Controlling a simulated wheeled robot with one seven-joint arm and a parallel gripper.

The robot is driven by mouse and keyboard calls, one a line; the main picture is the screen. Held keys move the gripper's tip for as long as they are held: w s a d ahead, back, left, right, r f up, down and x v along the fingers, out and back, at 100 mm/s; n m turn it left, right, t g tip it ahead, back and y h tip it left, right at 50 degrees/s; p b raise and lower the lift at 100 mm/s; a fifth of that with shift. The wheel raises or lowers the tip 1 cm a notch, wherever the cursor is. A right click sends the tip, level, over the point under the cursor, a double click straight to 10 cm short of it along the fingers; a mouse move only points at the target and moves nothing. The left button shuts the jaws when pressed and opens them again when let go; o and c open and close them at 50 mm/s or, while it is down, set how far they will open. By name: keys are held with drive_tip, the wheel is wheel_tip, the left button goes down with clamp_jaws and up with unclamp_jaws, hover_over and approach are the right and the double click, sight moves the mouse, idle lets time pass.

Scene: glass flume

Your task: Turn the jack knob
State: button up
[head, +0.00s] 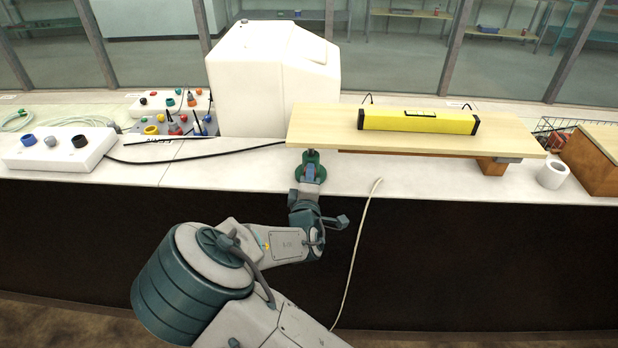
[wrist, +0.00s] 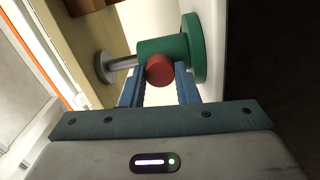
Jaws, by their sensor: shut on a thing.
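The green jack (wrist: 195,48) has a round red knob (wrist: 159,70) on its side and a metal post with a round pad, all in the wrist view. In the head view the jack (head: 299,174) stands on the white counter under the left end of a wooden board (head: 320,125). My gripper (wrist: 158,76) has its two blue fingers on either side of the red knob, shut on it. In the head view my gripper (head: 310,174) is in front of the jack and hides the knob.
A yellow spirit level (head: 415,121) lies on the board. A white box (head: 265,80) stands behind left, with control boxes (head: 60,150) and a black cable further left. A white roll (head: 552,175) is at right. A pale cord (head: 358,235) hangs over the counter's front edge.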

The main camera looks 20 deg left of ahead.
drive_tip(key=o, duration=1)
drive_tip(key=shift+s, duration=0.1)
